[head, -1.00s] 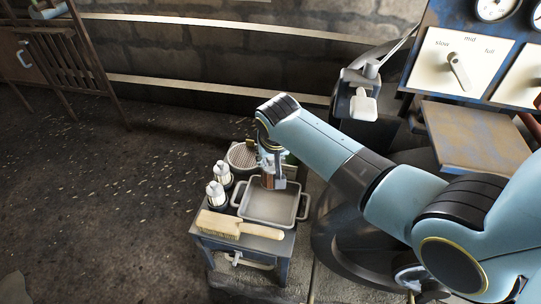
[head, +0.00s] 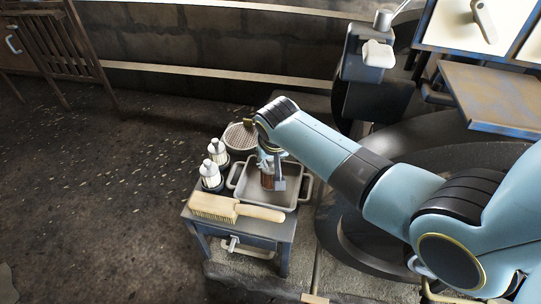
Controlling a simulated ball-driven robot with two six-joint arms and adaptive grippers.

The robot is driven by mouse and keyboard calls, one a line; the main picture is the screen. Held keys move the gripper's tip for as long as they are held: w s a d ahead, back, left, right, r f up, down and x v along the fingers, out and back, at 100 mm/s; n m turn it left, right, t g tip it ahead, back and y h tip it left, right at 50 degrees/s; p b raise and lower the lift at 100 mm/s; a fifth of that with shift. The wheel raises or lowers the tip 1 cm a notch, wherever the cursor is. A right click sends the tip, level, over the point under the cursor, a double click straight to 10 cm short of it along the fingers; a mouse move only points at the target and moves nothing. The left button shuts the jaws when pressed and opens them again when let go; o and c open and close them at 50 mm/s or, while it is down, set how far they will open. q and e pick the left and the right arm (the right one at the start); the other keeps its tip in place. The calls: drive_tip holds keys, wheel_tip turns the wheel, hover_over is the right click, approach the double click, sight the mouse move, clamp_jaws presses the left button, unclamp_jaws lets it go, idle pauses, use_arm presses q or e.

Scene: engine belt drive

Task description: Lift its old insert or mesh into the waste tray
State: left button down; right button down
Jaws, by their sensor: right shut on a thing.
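The waste tray appears to be the grey rectangular tray (head: 246,194) with a handle at each end, on the small grey table. My right gripper (head: 271,183) comes down over the tray from the right-hand arm. It is shut on a small brown ribbed piece, seemingly the old insert (head: 267,182), partly hidden by the fingers. The insert is over or inside the tray; I cannot tell whether it touches the bottom. My left gripper is not in view.
Two white ribbed cartridges (head: 212,174) stand left of the tray. A wooden brush (head: 235,208) lies along the table's front edge. A round mesh-topped container (head: 240,136) stands behind. A machine with a grey bench plate (head: 490,97) is at right. Floor at left is clear.

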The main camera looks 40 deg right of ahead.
drive_tip(key=shift+f, duration=0.25)
idle(0.5)
drive_tip(key=c, duration=1.1)
unclamp_jaws()
wheel_tip(320, 180, up, 14)
drive_tip(key=p, duration=1.4)
